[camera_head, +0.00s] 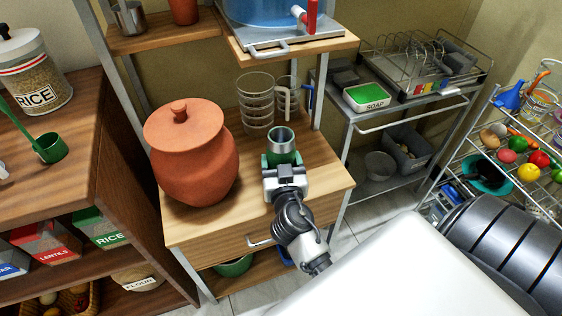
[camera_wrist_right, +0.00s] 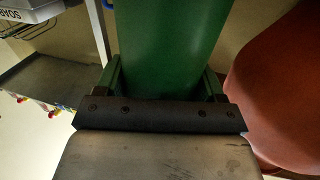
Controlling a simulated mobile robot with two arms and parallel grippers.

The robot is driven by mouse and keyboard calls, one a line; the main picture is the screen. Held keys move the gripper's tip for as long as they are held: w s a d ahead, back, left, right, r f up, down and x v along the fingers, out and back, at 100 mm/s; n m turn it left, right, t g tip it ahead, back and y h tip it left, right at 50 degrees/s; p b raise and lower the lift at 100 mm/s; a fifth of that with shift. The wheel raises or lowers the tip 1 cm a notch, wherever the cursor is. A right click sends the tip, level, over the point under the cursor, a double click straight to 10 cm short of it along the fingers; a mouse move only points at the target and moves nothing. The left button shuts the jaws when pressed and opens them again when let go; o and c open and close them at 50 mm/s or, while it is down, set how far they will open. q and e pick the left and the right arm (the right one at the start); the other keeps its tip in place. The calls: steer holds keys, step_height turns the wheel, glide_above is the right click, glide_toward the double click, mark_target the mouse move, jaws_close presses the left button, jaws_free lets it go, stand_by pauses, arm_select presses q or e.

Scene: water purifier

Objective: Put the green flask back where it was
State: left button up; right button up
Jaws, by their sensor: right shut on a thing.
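The green flask (camera_head: 281,139), with a silver metal rim at its top, stands roughly upright at the wooden stand's top (camera_head: 317,181), right of the clay pot (camera_head: 191,150). I cannot tell whether its base touches the wood. My right gripper (camera_head: 284,162) is shut on the flask from the near side and hides its lower part. In the right wrist view the flask's green body (camera_wrist_right: 168,45) fills the space between the two fingers (camera_wrist_right: 163,82), and the clay pot is close on the right. My left gripper is not in view.
Stacked clear glasses (camera_head: 256,103) and a clear mug (camera_head: 287,98) stand just behind the flask. A shelf with a blue water container (camera_head: 258,10) is above them. A soap box (camera_head: 367,97) and dish rack are at right. Bare wood lies right of the flask.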

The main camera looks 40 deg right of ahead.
mark_target(288, 156)
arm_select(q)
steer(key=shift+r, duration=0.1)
arm_select(e)
steer(key=shift+r, duration=0.2)
steer(key=shift+r+p, duration=0.4)
steer(key=shift+r, duration=0.25)
steer(key=shift+r+p, duration=0.3)
steer(key=shift+r, duration=0.25)
steer(key=shift+s+d+r+p, duration=0.15)
steer(key=shift+s+r+p, duration=0.15)
steer(key=shift+r, duration=0.3)
steer(key=shift+s+d+r+p, duration=0.2)
steer(key=shift+r+p, duration=0.1)
steer(key=shift+r, duration=0.3)
arm_select(q)
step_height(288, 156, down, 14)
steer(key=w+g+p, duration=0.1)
steer(key=p, duration=0.1)
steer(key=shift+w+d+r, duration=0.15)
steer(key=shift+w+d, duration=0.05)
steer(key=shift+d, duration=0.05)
arm_select(e)
steer(key=s+d+r, duration=0.4)
steer(key=s+r, duration=0.2)
steer(key=s, duration=0.3)
steer(key=shift+s+d, duration=0.15)
steer(key=shift+d, duration=0.2)
